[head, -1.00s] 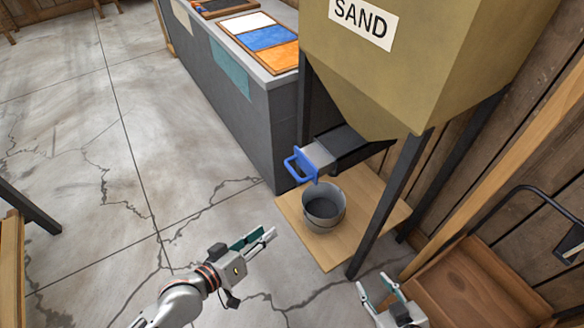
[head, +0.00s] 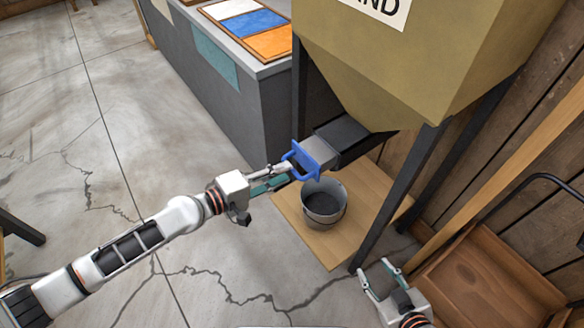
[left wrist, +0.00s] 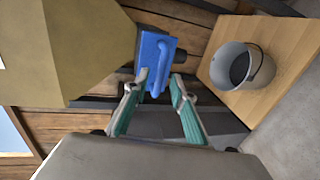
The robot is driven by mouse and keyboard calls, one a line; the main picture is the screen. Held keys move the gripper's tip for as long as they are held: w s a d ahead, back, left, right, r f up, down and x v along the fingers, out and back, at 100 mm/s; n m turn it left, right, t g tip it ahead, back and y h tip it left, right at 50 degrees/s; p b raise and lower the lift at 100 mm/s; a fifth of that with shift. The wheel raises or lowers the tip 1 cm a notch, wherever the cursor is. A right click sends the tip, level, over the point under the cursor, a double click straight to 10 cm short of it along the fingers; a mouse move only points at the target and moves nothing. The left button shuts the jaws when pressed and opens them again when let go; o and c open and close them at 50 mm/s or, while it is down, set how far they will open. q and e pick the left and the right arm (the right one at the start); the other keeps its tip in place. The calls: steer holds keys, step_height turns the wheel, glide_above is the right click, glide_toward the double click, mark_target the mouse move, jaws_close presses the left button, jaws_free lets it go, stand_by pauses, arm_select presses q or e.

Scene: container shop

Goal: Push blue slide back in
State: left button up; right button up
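The blue slide (head: 304,162) has a loop handle and a grey plate that sticks out of the dark chute under the sand hopper. My left gripper (head: 288,172) is at the handle, coming from the left. In the left wrist view the blue slide (left wrist: 154,54) lies just beyond and between my fingertips, which are apart. The fingers look open; whether they touch the handle I cannot tell. My right gripper (head: 380,278) is open and empty, low at the right, away from the slide.
A metal bucket (head: 324,205) with dark contents stands on a wooden board (head: 290,222) below the chute. The sand hopper (head: 420,70) stands on dark legs. A grey counter (head: 215,95) is behind at left, and a wooden tray (head: 485,275) is at right.

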mark_target(314, 157)
arm_select(q)
steer(key=x, duration=0.4)
arm_select(e)
steer(key=shift+s+f, duration=0.25)
steer(key=shift+f, duration=0.15)
arm_select(q)
steer(key=shift+c, duration=0.7)
jaws_close()
steer(key=x, duration=0.2)
steer(key=r+x, duration=0.1)
steer(key=x, duration=0.4)
steer(key=shift+w+d+r+b, duration=0.15)
steer(key=shift+d+b, duration=0.1)
steer(key=shift+b, duration=0.15)
steer(key=shift+r, duration=0.15)
